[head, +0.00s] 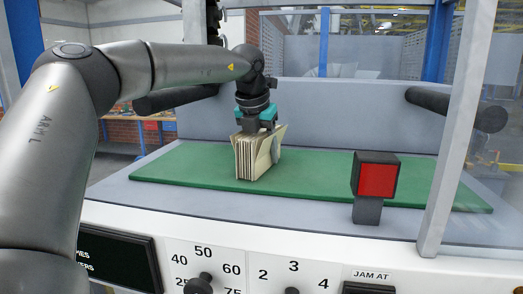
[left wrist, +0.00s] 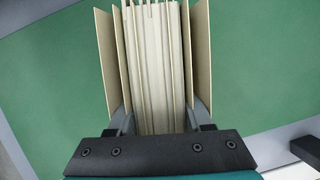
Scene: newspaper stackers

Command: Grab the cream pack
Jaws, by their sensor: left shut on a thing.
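The cream pack (head: 248,158) is a bundle of several upright cream sheets, standing on the green mat (head: 330,181). Its outer sheets splay outward a little. My left gripper (head: 257,127) comes down on it from above and is shut on its upper part. In the left wrist view the cream pack (left wrist: 160,60) runs between the two grey fingers of the left gripper (left wrist: 160,125). I cannot tell whether the pack's lower edge touches the mat. My right gripper is not in view.
A red-faced block on a dark post (head: 376,178) stands at the mat's front right. A pale upright frame post (head: 460,125) rises at the right. A control panel with knobs (head: 250,265) lies in front. The mat is clear either side of the pack.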

